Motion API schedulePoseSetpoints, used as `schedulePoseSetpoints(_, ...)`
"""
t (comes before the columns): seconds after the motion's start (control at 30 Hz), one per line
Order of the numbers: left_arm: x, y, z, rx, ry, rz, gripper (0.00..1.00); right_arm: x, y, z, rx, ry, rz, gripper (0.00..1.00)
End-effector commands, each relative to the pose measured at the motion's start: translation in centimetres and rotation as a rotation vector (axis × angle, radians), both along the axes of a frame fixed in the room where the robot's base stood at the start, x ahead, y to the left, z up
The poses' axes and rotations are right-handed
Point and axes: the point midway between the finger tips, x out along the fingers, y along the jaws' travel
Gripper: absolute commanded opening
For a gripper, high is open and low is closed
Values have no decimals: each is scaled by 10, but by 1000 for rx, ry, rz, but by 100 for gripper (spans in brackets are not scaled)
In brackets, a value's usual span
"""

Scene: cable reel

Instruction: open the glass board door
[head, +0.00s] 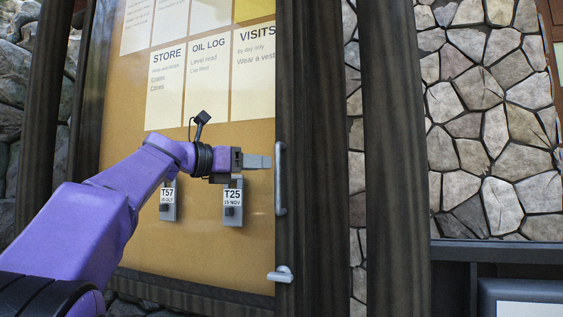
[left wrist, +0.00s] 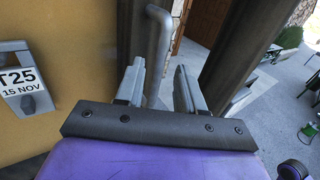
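The glass board door (head: 210,255) has a dark wooden frame and covers a tan board. A grey vertical bar handle (head: 281,190) is on its right frame, with a small grey lever (head: 281,274) below. My left gripper (head: 262,162) is just left of the handle's upper part, seen side-on. In the left wrist view my left gripper (left wrist: 160,70) is open, its two fingers apart. The handle (left wrist: 158,45) appears in the gap between them, nearer the left finger; I cannot tell whether they touch. The door looks shut. My right gripper is not in view.
Paper notices (head: 208,80) and two grey tags, T57 (head: 168,202) and T25 (head: 232,205), are on the board. A dark post (head: 392,160) stands right of the door, before a stone wall (head: 490,130). Paved ground (left wrist: 275,95) shows at right in the left wrist view.

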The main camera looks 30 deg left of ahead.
Motion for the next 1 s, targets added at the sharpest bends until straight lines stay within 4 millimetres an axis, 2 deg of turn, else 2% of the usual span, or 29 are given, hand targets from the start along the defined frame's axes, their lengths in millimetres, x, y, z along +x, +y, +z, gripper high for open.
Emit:
schedulePoseSetpoints(0.03, 11, -4, 9, -4, 1, -3, 38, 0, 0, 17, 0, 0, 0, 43)
schedulePoseSetpoints(0.2, 44, -16, 6, -1, 3, -1, 38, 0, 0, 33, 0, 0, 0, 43)
schedulePoseSetpoints(0.3, 56, -21, 4, 0, 0, -1, 38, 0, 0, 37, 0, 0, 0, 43)
schedulePoseSetpoints(0.63, 64, -25, 1, -1, -1, -3, 38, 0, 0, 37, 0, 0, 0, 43)
schedulePoseSetpoints(0.67, 64, -25, 1, -1, -1, -3, 31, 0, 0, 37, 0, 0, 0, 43)
schedulePoseSetpoints(0.7, 64, -25, 1, -1, -1, -3, 18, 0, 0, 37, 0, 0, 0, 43)
schedulePoseSetpoints(0.77, 64, -25, 1, -1, -1, -3, 0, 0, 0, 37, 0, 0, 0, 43)
schedulePoseSetpoints(1.0, 64, -25, 1, -1, 0, -4, 0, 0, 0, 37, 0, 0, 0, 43)
